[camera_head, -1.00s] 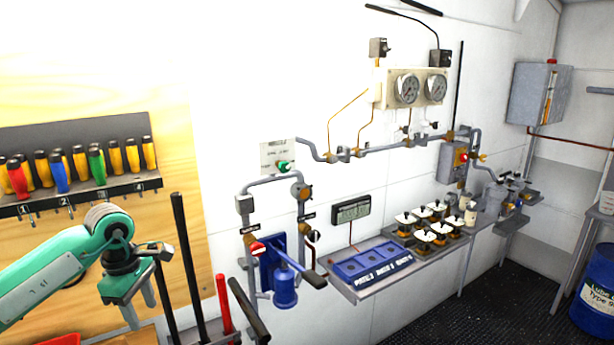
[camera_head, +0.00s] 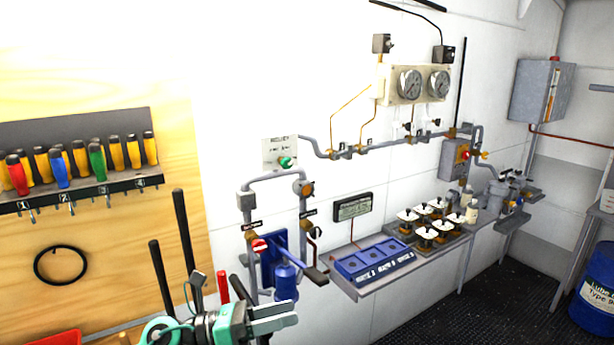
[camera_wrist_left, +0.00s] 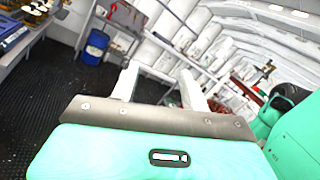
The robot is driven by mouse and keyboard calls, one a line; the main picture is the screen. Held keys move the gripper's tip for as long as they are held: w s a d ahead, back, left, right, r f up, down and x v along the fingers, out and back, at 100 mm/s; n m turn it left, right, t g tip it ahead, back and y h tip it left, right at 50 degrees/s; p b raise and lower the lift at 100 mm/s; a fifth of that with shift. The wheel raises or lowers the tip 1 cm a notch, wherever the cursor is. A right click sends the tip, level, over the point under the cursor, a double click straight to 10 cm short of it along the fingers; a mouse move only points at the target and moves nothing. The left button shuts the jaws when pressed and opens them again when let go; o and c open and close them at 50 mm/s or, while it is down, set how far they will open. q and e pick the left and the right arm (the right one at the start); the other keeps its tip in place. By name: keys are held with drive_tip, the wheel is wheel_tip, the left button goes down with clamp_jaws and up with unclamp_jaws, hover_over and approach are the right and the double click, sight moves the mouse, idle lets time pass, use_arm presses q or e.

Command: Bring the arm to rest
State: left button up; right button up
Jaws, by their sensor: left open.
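My left gripper (camera_head: 272,316) is low in the head view, in front of the pipework at the lower middle. Its pale fingers point to the right and are open, with nothing between them. In the left wrist view the two fingers (camera_wrist_left: 160,88) stand apart, with the room and dark floor beyond them. Most of my left arm is below the head view's edge. My right gripper is in neither view.
A blue pump (camera_head: 285,283) on the pipework is close above my left gripper. Black-handled and red-handled long tools stand beside it. A bench (camera_head: 345,287) with blue trays is to the right. A blue drum (camera_head: 594,290) stands far right.

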use_arm(q)
drive_tip(key=w+a+n+t+y, duration=0.2)
drive_tip(key=a+n+t+y, duration=0.35)
drive_tip(key=n+t, duration=1.1)
drive_tip(key=s+a+f+n+g+y, duration=0.25)
drive_tip(key=a+f+n+y, duration=0.8)
drive_tip(key=n, duration=0.75)
drive_tip(key=s+a+f+n+g+y, duration=0.1)
drive_tip(key=s+f+n+g, duration=0.4)
drive_tip(key=s+f+g, duration=0.45)
drive_tip(key=s+a+f+n+g+y, duration=0.15)
drive_tip(key=s+f+n+g, duration=0.4)
drive_tip(key=s+f, duration=0.75)
drive_tip(key=s+f+g+b, duration=0.1)
drive_tip(key=s+f+b, duration=0.15)
drive_tip(key=f, duration=1.45)
drive_tip(key=s+f+b, duration=0.1)
drive_tip(key=f+b, duration=0.2)
drive_tip(key=f, duration=1.5)
drive_tip(key=s+a+f+b, duration=0.1)
drive_tip(key=s+f+b, duration=0.1)
drive_tip(key=s+f, duration=0.7)
drive_tip(key=s+a+f+m+g+b, duration=0.1)
drive_tip(key=s+a+f+b, duration=0.1)
drive_tip(key=s+f, duration=0.7)
wheel_tip(320, 180, down, 4)
drive_tip(key=shift+s+f, duration=0.1)
drive_tip(key=shift+s, duration=0.05)
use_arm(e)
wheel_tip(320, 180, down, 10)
